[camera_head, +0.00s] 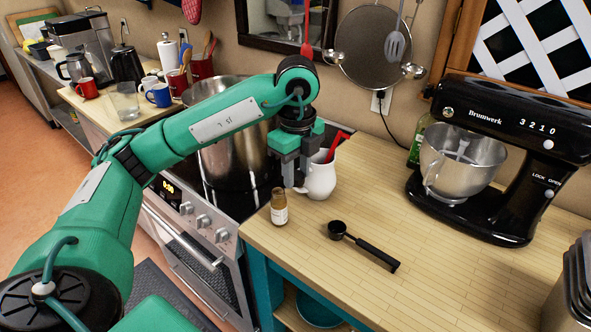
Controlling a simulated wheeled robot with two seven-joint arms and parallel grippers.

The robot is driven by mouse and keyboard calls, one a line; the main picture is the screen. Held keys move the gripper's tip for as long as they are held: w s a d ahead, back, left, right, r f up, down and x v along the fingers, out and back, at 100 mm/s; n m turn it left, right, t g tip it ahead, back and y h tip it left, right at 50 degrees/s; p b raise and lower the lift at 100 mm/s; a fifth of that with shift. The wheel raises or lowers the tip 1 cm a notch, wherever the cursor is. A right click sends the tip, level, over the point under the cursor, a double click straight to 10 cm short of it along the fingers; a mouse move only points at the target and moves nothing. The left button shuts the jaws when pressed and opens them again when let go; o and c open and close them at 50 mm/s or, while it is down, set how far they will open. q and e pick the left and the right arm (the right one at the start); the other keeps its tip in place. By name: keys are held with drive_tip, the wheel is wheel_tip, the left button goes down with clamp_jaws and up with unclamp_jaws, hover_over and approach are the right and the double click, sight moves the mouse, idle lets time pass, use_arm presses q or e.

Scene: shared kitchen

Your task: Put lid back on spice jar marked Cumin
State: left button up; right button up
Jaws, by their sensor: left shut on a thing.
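A small amber spice jar (279,208) with a pale label stands upright near the left edge of the wooden counter. Its label is too small to read, and I see no lid on its top. My left gripper (291,182) points down a little above and to the right of the jar, in front of a white pitcher. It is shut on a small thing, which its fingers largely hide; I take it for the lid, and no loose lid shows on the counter. My right gripper is not in view.
The white pitcher (322,178), with red utensils in it, stands close behind the gripper. A black measuring scoop (365,246) lies to the right. A stand mixer (510,130) is farther right. A large pot (232,165) sits on the stove.

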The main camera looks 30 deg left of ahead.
use_arm(q)
drive_tip(key=m, duration=0.2)
drive_tip(key=d+f+m, duration=0.1)
drive_tip(key=m, duration=0.4)
drive_tip(key=shift+w+d+f, duration=0.1)
drive_tip(key=shift+d+f, duration=0.15)
drive_tip(key=shift+f, duration=0.1)
drive_tip(key=d+f+n, duration=0.4)
drive_tip(key=f+n, duration=0.1)
drive_tip(key=n, duration=0.8)
drive_tip(key=d+f+n, duration=0.4)
drive_tip(key=f+n, duration=0.1)
drive_tip(key=n, duration=0.8)
drive_tip(key=shift+s+d+n, duration=0.15)
drive_tip(key=shift+s+n, duration=0.25)
drive_tip(key=shift+s, duration=0.05)
